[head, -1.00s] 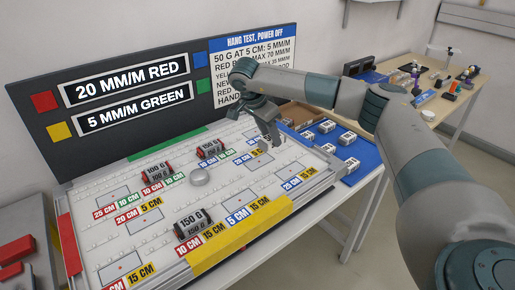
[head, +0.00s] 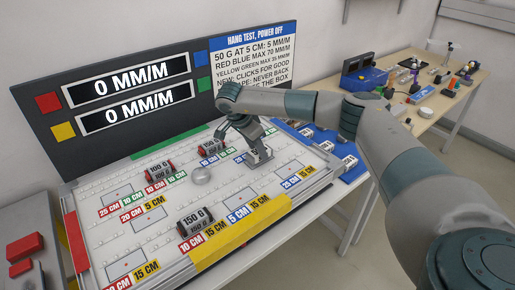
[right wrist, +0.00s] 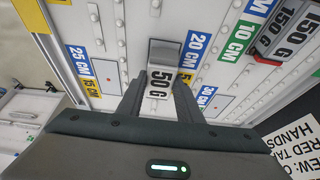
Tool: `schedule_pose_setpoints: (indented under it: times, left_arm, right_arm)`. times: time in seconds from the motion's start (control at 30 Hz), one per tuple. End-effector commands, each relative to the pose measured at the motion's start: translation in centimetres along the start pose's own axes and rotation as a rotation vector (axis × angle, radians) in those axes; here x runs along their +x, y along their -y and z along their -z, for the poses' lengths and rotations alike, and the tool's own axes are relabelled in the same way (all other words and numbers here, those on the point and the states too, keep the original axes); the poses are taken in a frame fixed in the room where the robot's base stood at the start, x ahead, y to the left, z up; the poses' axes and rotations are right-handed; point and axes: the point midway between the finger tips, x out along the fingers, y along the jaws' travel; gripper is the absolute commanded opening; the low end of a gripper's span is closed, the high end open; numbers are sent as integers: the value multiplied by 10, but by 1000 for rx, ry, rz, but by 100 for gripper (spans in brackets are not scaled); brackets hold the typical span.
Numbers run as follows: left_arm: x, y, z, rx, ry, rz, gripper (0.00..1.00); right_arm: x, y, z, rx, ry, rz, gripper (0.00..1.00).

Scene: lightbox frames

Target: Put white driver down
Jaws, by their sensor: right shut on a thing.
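My right gripper (head: 256,146) is shut on a white and grey block marked 50 G (head: 262,156). The block is over the right part of the white test board (head: 235,195), low and close to its surface; I cannot tell if it touches. In the right wrist view the block (right wrist: 160,84) is between the two fingers (right wrist: 160,95), beside a yellow label and a blue 20 CM label (right wrist: 195,47). I see no thing that I can clearly call a white driver apart from this block. My left gripper is not in view.
Dark weights marked 100 G (head: 158,172) and 150 G (head: 195,221) stand on the board, with a pale round knob (head: 201,175) between. A blue tray (head: 350,177) with white blocks lies at right. The display panel (head: 130,95) stands behind. A tool-strewn table (head: 440,108) is farther right.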

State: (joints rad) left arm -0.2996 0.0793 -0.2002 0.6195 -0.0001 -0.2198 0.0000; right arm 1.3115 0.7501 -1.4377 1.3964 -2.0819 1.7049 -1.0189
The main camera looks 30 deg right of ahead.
Motion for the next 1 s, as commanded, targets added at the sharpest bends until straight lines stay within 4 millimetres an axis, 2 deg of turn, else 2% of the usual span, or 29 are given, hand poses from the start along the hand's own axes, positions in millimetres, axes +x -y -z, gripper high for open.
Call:
schedule_pose_setpoints:
  times: [0.07, 0.33, 0.37, 0.4, 0.43, 0.8, 1.0]
  left_arm:
    - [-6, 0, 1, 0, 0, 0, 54]
    - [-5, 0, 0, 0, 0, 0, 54]
    - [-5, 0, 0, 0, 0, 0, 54]
    - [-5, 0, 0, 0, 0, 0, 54]
    - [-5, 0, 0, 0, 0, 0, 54]
    - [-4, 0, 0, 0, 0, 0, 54]
    - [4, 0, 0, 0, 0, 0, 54]
  right_arm:
    - [5, 0, -2, 0, 1, -1, 10]
    - [9, 0, -4, 1, 1, 1, 11]
    - [9, 0, -4, 1, 1, 1, 37]
    - [9, 0, -4, 1, 1, 1, 47]
    - [9, 0, -4, 1, 1, 1, 51]
    - [7, 0, -4, 1, 1, 1, 51]
    - [-5, 1, -5, 1, 1, 4, 51]
